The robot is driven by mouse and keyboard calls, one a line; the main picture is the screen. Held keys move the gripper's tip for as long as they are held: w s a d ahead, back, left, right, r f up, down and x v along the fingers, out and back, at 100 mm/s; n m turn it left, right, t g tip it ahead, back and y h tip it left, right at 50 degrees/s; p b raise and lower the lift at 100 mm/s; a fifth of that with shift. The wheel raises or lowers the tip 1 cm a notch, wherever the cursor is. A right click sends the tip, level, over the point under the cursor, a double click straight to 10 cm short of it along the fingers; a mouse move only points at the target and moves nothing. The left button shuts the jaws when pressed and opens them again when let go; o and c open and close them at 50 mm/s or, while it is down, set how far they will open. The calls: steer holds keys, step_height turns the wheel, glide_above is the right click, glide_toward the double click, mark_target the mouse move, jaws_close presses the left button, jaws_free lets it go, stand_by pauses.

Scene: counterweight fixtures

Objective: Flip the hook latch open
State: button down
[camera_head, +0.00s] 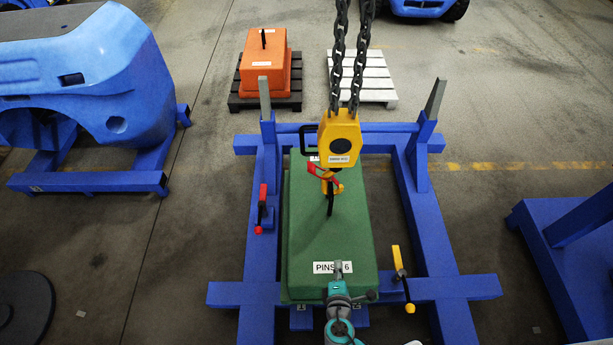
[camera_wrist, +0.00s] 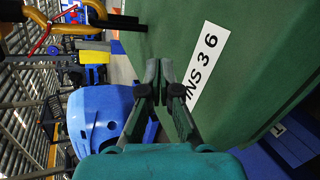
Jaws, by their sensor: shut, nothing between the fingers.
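A yellow hook block (camera_head: 340,137) hangs on two black chains above a green counterweight (camera_head: 322,240). Its yellow hook (camera_head: 334,188) is by the black lifting eye (camera_head: 330,204) on the counterweight's top. The red hook latch (camera_head: 322,172) lies across the hook's mouth. In the wrist view the hook (camera_wrist: 75,28), the thin red latch (camera_wrist: 41,38) and the dark eye (camera_wrist: 122,22) are at the upper left. My gripper (camera_head: 337,267) is shut and empty over the counterweight's near end, by the "PINS" label; its fingers (camera_wrist: 158,68) also show in the wrist view. It is apart from the hook and latch.
A blue frame (camera_head: 430,235) surrounds the counterweight, with a red-handled lever (camera_head: 261,205) at left and a yellow-handled lever (camera_head: 399,262) at right. An orange counterweight (camera_head: 265,60) and an empty white pallet (camera_head: 375,78) stand behind. Chains (camera_head: 336,60) hang above the hook.

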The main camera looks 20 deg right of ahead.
steer(key=w+a+r+n+t+h, duration=0.25)
steer(key=w+a+r, duration=0.3)
steer(key=w, duration=0.35)
steer(key=w+a+r+n+t+h, duration=0.1)
steer(key=w+a+r+n+t, duration=0.25)
steer(key=w+r, duration=0.4)
steer(key=s+d+x, duration=0.1)
steer(key=d+x, duration=0.1)
steer(key=x, duration=0.9)
steer(key=shift+w+r+m+g, duration=0.3)
steer(key=shift+r, duration=0.05)
steer(key=shift+d, duration=0.1)
